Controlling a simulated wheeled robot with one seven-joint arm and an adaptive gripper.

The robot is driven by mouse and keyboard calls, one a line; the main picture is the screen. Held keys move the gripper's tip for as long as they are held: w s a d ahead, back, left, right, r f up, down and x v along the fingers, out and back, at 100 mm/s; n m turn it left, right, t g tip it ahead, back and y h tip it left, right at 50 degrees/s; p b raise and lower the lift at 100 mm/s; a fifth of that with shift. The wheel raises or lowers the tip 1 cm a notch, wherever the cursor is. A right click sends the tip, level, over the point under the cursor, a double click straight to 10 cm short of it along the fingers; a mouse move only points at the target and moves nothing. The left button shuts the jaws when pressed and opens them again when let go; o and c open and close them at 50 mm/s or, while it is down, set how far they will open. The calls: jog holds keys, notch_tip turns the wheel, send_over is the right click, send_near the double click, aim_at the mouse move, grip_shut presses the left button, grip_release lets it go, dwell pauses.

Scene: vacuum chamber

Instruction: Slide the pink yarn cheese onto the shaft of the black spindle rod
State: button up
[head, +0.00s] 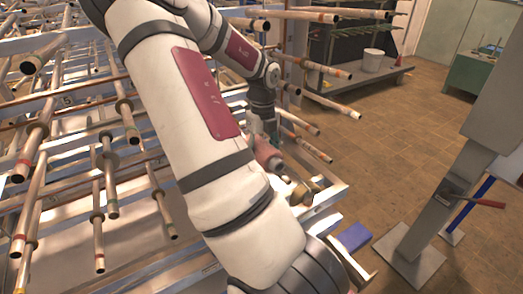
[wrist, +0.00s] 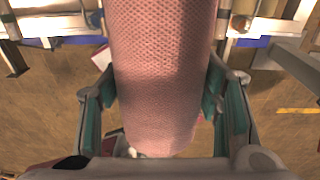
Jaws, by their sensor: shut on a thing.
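The pink yarn cheese (wrist: 163,75) fills the middle of the wrist view, a thick cylinder with a woven-looking surface, running out of the top of the picture. My gripper (wrist: 160,105) has a green-lined finger on each side of it and is shut on it. In the head view the pink yarn cheese (head: 266,152) shows only partly, just right of my arm. My gripper (head: 262,135) is mostly hidden there behind my arm. I cannot tell which of the rods is the black spindle rod. The far end of the cheese is out of the wrist view.
A metal rack with many pale projecting rods (head: 100,190) fills the left. More rods (head: 325,100) stick out right of my arm, close to the cheese. A grey post (head: 440,200) stands at right. Brown tiled floor (head: 400,130) is open between. A white bucket (head: 372,60) stands behind.

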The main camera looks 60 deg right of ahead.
aim_at(282, 169)
jog(key=shift+s+a+r+p, duration=0.15)
jog(key=shift+s+a+p, duration=0.5)
jog(key=shift+s, duration=0.75)
jog(key=shift+s+a+r+p, duration=0.15)
jog(key=shift+s+a+p, duration=0.3)
jog(key=shift+s+a, duration=0.75)
jog(key=shift+s+a+r+p, duration=0.15)
jog(key=shift+s+a+p, duration=0.35)
jog(key=shift+s, duration=1.15)
jog(key=shift+w+d+f+b, duration=0.15)
jog(key=shift+w+d+b, duration=0.45)
jog(key=shift+w, duration=0.6)
jog(key=shift+w+d+f+b, duration=0.1)
jog(key=shift+w+d+b, duration=0.5)
jog(key=shift+w, duration=0.65)
jog(key=shift+w+d+f+b, duration=0.15)
jog(key=shift+w+d+b, duration=0.25)
jog(key=shift+w+d, duration=0.6)
